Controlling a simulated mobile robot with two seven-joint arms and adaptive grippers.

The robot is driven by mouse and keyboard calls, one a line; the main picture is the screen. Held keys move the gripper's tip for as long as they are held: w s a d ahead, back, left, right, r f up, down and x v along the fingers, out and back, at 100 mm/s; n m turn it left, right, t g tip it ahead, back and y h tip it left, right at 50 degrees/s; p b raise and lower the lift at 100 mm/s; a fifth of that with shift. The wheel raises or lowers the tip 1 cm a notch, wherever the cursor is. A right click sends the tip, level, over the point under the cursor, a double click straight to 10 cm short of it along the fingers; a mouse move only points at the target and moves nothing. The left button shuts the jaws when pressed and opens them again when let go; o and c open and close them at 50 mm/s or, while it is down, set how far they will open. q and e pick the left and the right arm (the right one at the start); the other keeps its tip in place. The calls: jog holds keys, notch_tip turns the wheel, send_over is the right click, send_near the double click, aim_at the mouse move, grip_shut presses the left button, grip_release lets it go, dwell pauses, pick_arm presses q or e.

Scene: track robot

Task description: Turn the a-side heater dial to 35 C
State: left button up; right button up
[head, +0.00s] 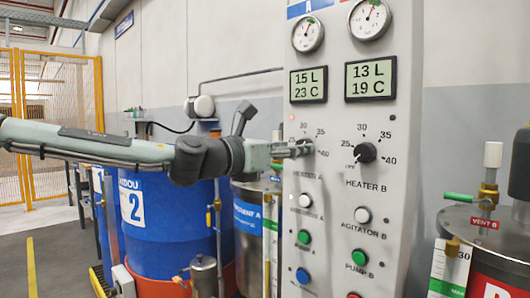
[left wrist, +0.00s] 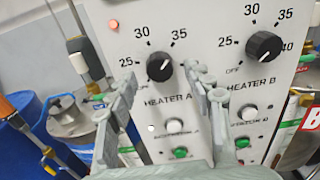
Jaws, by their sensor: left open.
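The heater A dial (left wrist: 160,67) is a black round knob on the grey panel, with 25, 30 and 35 marked around it. Its pointer setting is too small to read surely. My left gripper (left wrist: 161,78) is open, with one finger on each side of the dial in the left wrist view; I cannot tell whether they touch it. In the head view my left gripper (head: 303,149) reaches the panel from the left and hides most of that dial. The A display (head: 309,84) reads 15 L, 23 C. My right gripper is not in view.
The heater B dial (head: 365,152) sits close on the right, pointing toward OFF. Its display (head: 371,79) reads 13 L, 19 C. A small red lamp (left wrist: 113,23) is above left of dial A. Buttons (head: 304,237) lie below. A blue drum (head: 165,220) stands left.

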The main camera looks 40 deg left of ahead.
pick_arm(q)
jog(key=s, duration=1)
jog(key=shift+a, duration=0.4)
